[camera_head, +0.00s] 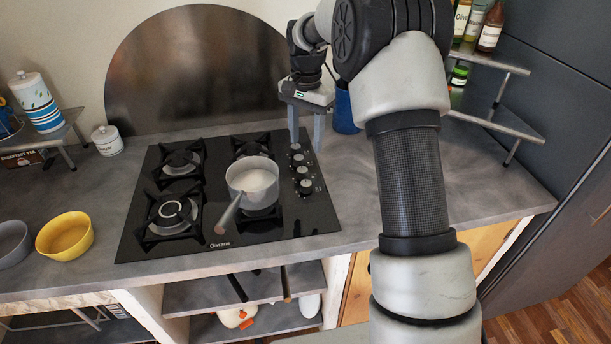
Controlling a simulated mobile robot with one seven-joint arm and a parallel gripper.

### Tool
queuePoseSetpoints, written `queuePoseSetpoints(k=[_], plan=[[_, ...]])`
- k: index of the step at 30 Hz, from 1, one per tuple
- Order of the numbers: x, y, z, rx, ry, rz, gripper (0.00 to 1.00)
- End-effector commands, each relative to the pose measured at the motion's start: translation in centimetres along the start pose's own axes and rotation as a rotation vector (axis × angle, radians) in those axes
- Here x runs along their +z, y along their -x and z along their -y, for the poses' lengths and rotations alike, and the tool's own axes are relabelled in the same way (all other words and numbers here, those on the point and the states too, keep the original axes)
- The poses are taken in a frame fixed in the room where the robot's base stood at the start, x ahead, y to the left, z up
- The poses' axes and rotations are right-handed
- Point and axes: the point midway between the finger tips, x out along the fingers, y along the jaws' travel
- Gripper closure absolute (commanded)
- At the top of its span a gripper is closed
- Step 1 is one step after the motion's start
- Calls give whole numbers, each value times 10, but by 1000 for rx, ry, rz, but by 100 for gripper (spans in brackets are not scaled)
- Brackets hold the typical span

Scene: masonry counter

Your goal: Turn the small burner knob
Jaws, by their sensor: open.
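The black glass gas hob (285,228) lies on the counter with several burners. A column of knobs (301,170) runs along its right side; which one belongs to the small burner I cannot tell for sure. My gripper (306,143) points down at the far end of this column, its two fingers open and apart. The farthest knob appears close to or between the fingertips; whether they touch it I cannot tell. A grey pot (252,177) with its handle toward the front stands on the front right burner.
A blue container (345,108) stands just right of my gripper. A metal rack (515,122) with bottles (490,27) is at the back right. A yellow bowl (65,237) and white jar (107,140) stand at left. The counter right of the hob is clear.

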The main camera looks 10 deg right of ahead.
Motion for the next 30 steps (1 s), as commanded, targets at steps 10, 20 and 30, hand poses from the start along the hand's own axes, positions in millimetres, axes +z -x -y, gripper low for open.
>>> queuePoseSetpoints(k=[10,20,30], plan=[[1,-77,-1,4,0,4,54],[0,-136,-1,3,1,2,54],[0,-151,-1,1,1,0,54]])
